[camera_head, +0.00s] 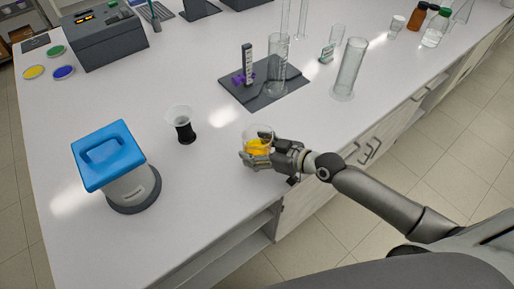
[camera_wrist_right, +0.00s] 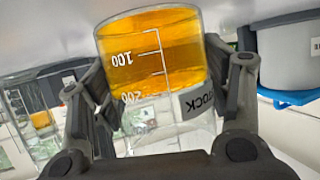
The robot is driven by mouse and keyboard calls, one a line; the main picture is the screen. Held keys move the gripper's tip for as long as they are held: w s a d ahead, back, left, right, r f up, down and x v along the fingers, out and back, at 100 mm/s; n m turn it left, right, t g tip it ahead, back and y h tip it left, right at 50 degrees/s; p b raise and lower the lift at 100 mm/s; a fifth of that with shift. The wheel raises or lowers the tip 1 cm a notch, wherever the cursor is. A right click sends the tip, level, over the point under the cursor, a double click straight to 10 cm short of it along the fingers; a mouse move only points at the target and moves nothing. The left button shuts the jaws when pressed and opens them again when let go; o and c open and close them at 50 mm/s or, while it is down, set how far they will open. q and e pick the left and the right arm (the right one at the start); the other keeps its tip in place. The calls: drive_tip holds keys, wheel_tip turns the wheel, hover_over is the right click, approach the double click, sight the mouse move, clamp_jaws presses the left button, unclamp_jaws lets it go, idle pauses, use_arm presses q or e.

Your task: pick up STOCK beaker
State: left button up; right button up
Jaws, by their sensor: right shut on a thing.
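The STOCK beaker (camera_head: 259,132) is clear glass with yellow-orange liquid in its lower part, near the front edge of the white bench. In the right wrist view the beaker (camera_wrist_right: 152,52) appears upside down, with its scale marks and part of its label showing. My right gripper (camera_head: 258,158) is shut on the beaker, one finger on each side of the glass; its fingers also show in the right wrist view (camera_wrist_right: 165,95). I cannot tell whether the base touches the bench. My left gripper is not in view.
Behind are a dark stand (camera_head: 284,92) with a cylinder and a tall glass cylinder (camera_head: 350,70). The bench (camera_head: 220,195) is clear around the beaker.

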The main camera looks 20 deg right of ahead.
drive_tip(key=shift+c, duration=0.9)
drive_tip(key=shift+r, duration=0.25)
drive_tip(key=shift+r+b, duration=0.35)
drive_tip(key=shift+r, duration=0.75)
drive_tip(key=s+r, duration=0.4)
drive_tip(key=r, duration=0.2)
drive_tip(key=shift+s, duration=0.4)
drive_tip(key=s+r, duration=0.1)
drive_tip(key=s, duration=0.1)
drive_tip(key=s+r+b, duration=0.1)
drive_tip(key=s, duration=0.1)
drive_tip(key=s+r+b, duration=0.1)
drive_tip(key=s, duration=0.2)
drive_tip(key=shift+r, duration=0.15)
drive_tip(key=shift+s+r+p, duration=0.3)
drive_tip(key=shift+s+p, duration=0.2)
drive_tip(key=shift+p, duration=0.25)
drive_tip(key=shift+s+r+p, duration=0.3)
drive_tip(key=shift+s+p, duration=0.2)
drive_tip(key=shift+p, duration=0.25)
